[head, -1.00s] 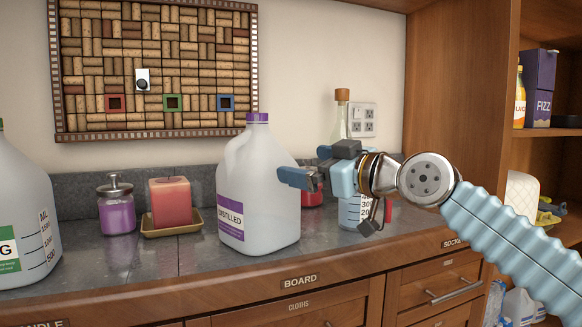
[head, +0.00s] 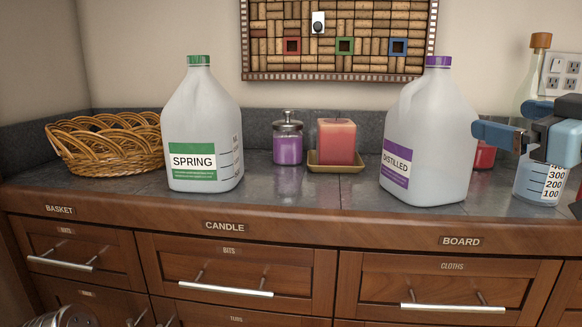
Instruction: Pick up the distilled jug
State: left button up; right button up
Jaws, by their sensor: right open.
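The distilled jug (head: 428,140) is a translucent white jug with a purple cap and a purple "DISTILLED" label. It stands upright on the grey counter, right of centre in the head view. My right gripper (head: 480,132) comes in from the right edge, just to the right of the jug's upper body. It is open, and its blue-grey finger is close to the jug's right side; I cannot tell whether it touches. The rest of the gripper is cut off by the picture's edge. My left gripper is not in view.
A spring jug (head: 203,125) with a green cap stands at left, beside a wicker basket (head: 105,145). A purple candle jar (head: 288,140) and a red candle (head: 337,142) on a yellow dish stand between the jugs. A measuring container (head: 541,184) is behind my right gripper.

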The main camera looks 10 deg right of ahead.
aim_at(429, 129)
jog(key=k+l, duration=0.1)
jog(key=k, duration=0.35)
jog(key=k+l, duration=0.15)
jog(key=k, duration=0.35)
